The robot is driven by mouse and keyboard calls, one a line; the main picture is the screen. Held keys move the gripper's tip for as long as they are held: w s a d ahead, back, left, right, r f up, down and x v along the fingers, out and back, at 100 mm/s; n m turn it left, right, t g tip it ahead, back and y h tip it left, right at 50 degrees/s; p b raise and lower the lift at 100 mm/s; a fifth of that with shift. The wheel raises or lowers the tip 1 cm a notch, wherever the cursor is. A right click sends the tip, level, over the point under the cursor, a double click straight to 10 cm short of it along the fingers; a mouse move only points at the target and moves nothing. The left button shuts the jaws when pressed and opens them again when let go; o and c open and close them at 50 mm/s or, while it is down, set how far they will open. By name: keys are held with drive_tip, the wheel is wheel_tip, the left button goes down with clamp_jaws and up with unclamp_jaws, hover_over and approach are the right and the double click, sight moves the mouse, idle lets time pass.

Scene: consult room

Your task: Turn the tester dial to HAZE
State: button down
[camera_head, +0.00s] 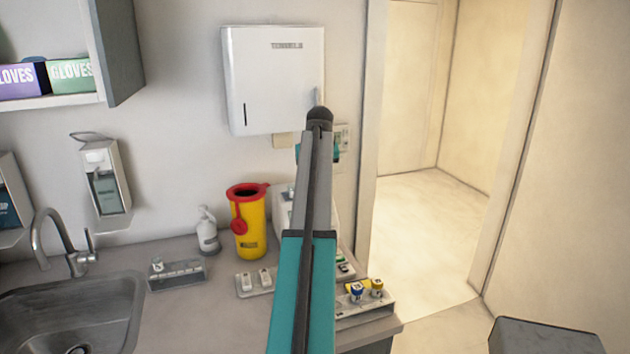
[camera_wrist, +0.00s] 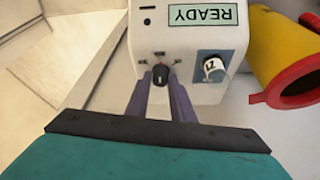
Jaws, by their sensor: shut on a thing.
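The tester (camera_wrist: 140,38) is a white box that fills the middle of the wrist view, with a green display reading READY, seen upside down. Its dial (camera_wrist: 160,70) is a small black knob with a reddish mark, with small dark marks around it, too small to read. My gripper (camera_wrist: 160,78) has its two grey-purple fingers shut on the dial, one on each side. In the camera_head view the tester (camera_head: 283,208) stands on the counter, mostly hidden behind my arm, which also hides the dial and fingertips.
A white labelled vial (camera_wrist: 213,68) sits in the tester beside the dial. A yellow bin with a red lid (camera_head: 249,226) stands left of the tester, near a white pump bottle (camera_head: 207,232). A rack with capped vials (camera_head: 367,308) is at the counter's right end.

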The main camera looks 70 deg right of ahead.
drive_tip(key=shift+s+n, duration=0.1)
drive_tip(key=shift+n, duration=0.3)
drive_tip(key=c, duration=1.6)
unclamp_jaws()
drive_tip(key=shift+o, duration=0.2)
drive_tip(key=shift+r, duration=0.1)
drive_tip(key=b+v, duration=0.2)
drive_tip(key=v, duration=1.1)
drive_tip(key=shift+r, duration=0.25)
drive_tip(key=shift+s, duration=0.15)
